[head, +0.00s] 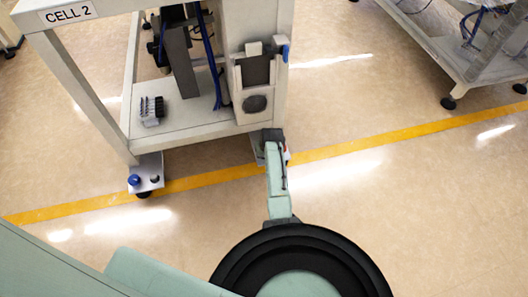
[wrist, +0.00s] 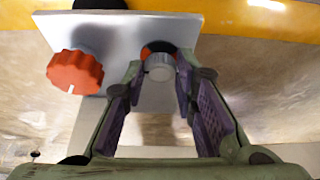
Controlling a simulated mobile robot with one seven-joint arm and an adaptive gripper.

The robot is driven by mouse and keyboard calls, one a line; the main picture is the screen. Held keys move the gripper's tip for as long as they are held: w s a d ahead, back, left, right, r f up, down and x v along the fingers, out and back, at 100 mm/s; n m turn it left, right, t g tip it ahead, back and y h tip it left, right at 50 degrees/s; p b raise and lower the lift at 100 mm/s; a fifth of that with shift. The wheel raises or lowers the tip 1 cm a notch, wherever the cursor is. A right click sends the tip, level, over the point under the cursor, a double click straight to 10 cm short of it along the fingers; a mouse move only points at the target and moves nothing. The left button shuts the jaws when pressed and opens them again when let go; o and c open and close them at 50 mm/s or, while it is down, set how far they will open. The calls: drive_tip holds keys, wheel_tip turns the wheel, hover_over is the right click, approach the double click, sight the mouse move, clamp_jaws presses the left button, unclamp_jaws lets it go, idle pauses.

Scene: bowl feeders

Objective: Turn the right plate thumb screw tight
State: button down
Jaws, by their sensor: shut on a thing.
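In the wrist view the right plate (wrist: 115,30) is a flat pale metal plate. A grey round thumb screw (wrist: 159,72) stands on it, with red and black showing around its far end. My gripper (wrist: 160,66) has its two fingertips on either side of this screw and is shut on it. A larger red ribbed knob (wrist: 75,72) with a white mark sits left of it on the same plate, clear of the fingers. In the head view my gripper (head: 272,136) is at the right front foot of the frame and hides most of the plate.
The cell 2 frame (head: 185,130) stands behind my gripper. Its left foot plate (head: 147,168) carries a blue knob (head: 134,179) and a black knob (head: 154,179). A rack of dark parts (head: 152,108) stands on its shelf. Another cart (head: 460,75) is at the upper right. Open floor lies right.

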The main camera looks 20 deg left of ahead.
drive_tip(key=m, duration=0.1)
drive_tip(key=m+h, duration=0.1)
drive_tip(key=m, duration=0.1)
drive_tip(key=shift+a+m+t+p, duration=0.2)
drive_tip(key=shift+m+t+p, duration=0.1)
drive_tip(key=shift+t+p, duration=0.1)
drive_tip(key=m+h, duration=0.1)
drive_tip(key=m, duration=0.2)
drive_tip(key=shift+s+a+m+h+b, duration=0.1)
drive_tip(key=shift+a+m+h+b, duration=0.1)
drive_tip(key=shift+m+h+b, duration=0.2)
drive_tip(key=m+h+b, duration=0.1)
drive_tip(key=m, duration=0.1)
drive_tip(key=m+b, duration=0.1)
drive_tip(key=m, duration=0.1)
drive_tip(key=shift+a+f+h+b, duration=0.15)
drive_tip(key=shift+h+b, duration=0.15)
drive_tip(key=shift+h, duration=0.1)
drive_tip(key=shift+a+m+g+h+b, duration=0.1)
drive_tip(key=shift+m+g+h+b, duration=0.45)
drive_tip(key=shift+m+b, duration=1.2)
drive_tip(key=shift+w+r+m, duration=0.2)
drive_tip(key=shift+m, duration=0.35)
drive_tip(key=c, duration=1.3)
unclamp_jaws()
drive_tip(key=shift+p, duration=0.3)
drive_tip(key=v, duration=1.2)
